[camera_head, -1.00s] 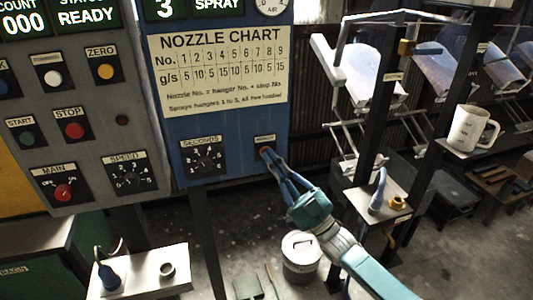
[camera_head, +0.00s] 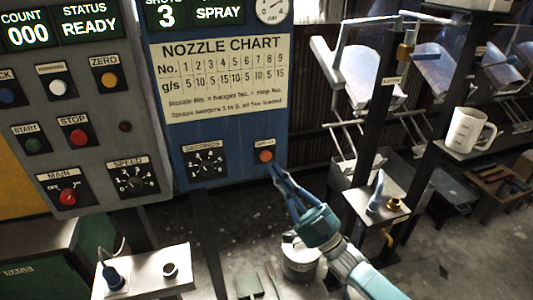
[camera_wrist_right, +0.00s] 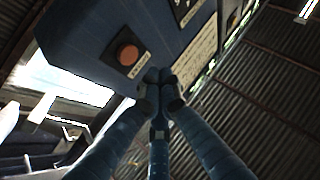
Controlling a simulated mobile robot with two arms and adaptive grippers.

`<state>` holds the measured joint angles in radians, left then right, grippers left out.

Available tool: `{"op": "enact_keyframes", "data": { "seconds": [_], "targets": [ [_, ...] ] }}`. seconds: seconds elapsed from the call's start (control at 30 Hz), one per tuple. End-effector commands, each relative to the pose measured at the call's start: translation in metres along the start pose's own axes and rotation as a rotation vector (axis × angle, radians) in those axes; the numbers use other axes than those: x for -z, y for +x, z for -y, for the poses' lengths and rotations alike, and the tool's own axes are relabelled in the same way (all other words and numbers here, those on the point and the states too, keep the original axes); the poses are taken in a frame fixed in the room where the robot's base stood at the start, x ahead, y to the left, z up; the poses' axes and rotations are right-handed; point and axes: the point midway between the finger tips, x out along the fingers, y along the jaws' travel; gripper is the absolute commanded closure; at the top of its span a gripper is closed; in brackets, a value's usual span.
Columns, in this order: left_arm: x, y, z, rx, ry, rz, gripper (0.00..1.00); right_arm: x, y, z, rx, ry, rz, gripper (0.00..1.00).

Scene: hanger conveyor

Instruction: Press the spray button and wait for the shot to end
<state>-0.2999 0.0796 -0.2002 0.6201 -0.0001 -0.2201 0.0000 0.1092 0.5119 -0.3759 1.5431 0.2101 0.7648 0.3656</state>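The spray button (camera_head: 265,156) is an orange-red round button low on the right of the blue panel (camera_head: 225,130), and it is uncovered. It also shows in the wrist view (camera_wrist_right: 127,53). My right gripper (camera_head: 277,171) is just below and to the right of the button, apart from it. In the wrist view its fingertips (camera_wrist_right: 160,80) meet with nothing between them. The panel's display (camera_head: 200,14) reads 3 beside SPRAY. My left gripper is not in view.
The seconds dial (camera_head: 205,160) sits left of the button. The grey panel (camera_head: 70,110) has several buttons and a READY display. A small shelf (camera_head: 378,200) and a white jug (camera_head: 470,131) stand to the right. A bucket (camera_head: 300,262) is on the floor below.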

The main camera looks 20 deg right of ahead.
Motion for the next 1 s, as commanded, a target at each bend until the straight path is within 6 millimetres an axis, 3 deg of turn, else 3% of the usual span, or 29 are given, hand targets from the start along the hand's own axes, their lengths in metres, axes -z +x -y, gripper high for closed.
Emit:
{"op": "enact_keyframes", "data": {
  "seconds": [0.3,0.87,1.0],
  "targets": [
    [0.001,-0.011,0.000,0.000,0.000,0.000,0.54,0.011,-0.015,0.011,0.000,0.000,0.001,1.00],
    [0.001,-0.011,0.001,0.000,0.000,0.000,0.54,0.010,-0.015,0.011,0.000,0.000,0.002,1.00],
    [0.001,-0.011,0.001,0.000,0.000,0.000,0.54,-0.011,-0.025,0.004,-0.030,-0.007,0.054,1.00]
  ]
}}
